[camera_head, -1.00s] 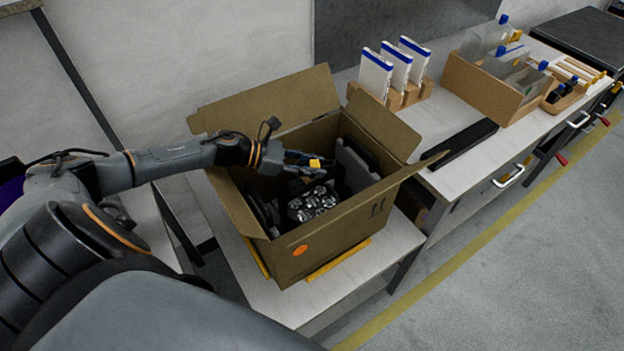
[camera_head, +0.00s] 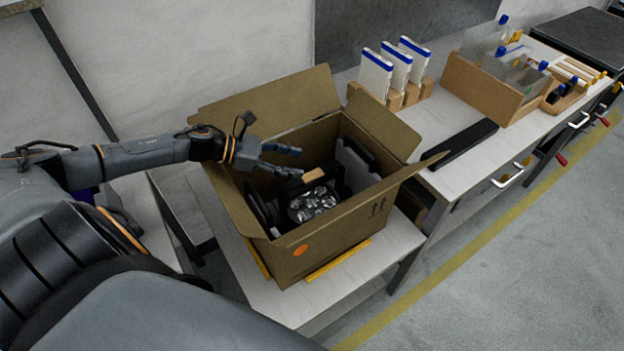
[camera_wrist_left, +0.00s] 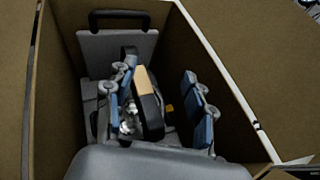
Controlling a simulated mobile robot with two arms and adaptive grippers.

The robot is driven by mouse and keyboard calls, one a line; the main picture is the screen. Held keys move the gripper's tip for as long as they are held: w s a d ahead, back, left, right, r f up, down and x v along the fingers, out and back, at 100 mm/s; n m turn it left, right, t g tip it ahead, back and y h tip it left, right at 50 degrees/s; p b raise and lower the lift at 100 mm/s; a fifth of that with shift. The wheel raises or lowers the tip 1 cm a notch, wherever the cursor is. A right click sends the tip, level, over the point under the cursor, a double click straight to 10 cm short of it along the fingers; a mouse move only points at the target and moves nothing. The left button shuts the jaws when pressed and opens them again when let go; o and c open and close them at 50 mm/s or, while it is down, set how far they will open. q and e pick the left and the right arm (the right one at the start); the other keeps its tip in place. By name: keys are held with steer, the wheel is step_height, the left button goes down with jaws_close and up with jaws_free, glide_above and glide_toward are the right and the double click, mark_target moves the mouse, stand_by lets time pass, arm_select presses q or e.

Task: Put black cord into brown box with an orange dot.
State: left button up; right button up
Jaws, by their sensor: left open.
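The brown box (camera_head: 345,232) stands open on a low table, with an orange dot (camera_head: 300,250) on its front face. A black item with a tan band, apparently the black cord (camera_head: 313,174), is inside the box. In the left wrist view the cord (camera_wrist_left: 150,110) shows between my spread fingers, with room on its right side. My left gripper (camera_head: 292,161) is open at the box's left part, up and left of the cord. In the left wrist view the gripper (camera_wrist_left: 160,75) points down into the box. My right gripper is not in view.
A round lamp with several silver lenses (camera_head: 313,203) and a grey case (camera_head: 356,168) are also in the box. The box flaps (camera_head: 383,122) stand open around my arm. The bench at right holds a black bar (camera_head: 462,145), white panels (camera_head: 397,66) and a brown organizer (camera_head: 490,91).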

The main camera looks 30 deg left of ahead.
arm_select(q)
steer(key=v, duration=0.6)
steer(key=shift+a, duration=0.15)
stand_by(0.4)
